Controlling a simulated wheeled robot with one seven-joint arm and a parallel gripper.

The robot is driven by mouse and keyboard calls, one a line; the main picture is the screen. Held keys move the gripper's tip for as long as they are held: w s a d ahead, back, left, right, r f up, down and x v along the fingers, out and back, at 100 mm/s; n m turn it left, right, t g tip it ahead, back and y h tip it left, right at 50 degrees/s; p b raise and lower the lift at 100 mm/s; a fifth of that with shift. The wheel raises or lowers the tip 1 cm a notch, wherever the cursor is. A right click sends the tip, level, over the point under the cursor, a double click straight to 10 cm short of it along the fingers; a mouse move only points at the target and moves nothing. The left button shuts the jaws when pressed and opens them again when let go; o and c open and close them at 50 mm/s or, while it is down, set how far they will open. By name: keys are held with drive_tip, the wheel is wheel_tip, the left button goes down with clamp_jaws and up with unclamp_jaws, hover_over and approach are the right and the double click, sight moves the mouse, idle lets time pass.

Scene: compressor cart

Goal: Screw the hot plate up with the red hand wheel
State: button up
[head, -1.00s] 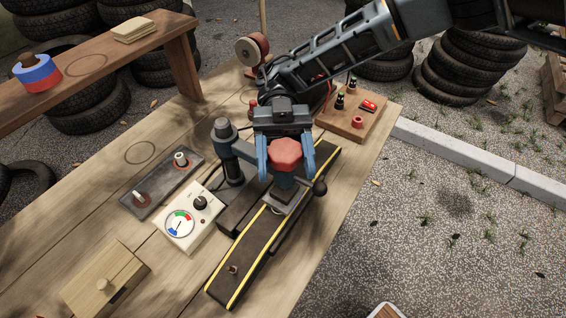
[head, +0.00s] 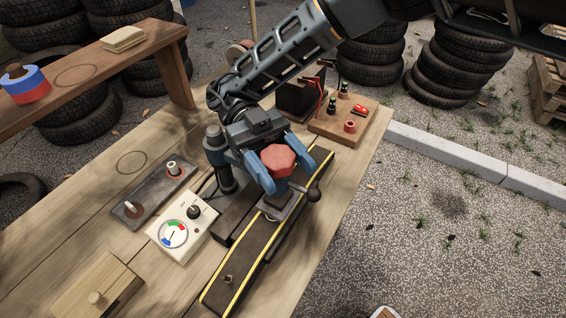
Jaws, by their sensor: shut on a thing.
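The red hand wheel (head: 278,160) sits on top of the blue-grey clamp stand, facing up. My gripper (head: 272,165) is over it with its two blue fingers on either side, shut on the wheel. Below the wheel is a dark block, and under it a grey plate (head: 283,207) that looks like the hot plate, on the black strip with yellow edges (head: 243,262). The wheel and fingers partly hide the plate and the screw.
A white gauge box (head: 183,227) with a black knob stands left of the strip. A dark tray (head: 153,194) lies behind it. A wooden board with a red switch and terminals (head: 345,119) is at the back right. A wooden box (head: 98,285) is at the front left.

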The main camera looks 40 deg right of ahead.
drive_tip(key=shift+s+f, duration=0.1)
drive_tip(key=shift+f, duration=0.1)
drive_tip(key=o, duration=1)
drive_tip(key=shift+r, duration=0.1)
drive_tip(key=shift+r, duration=0.1)
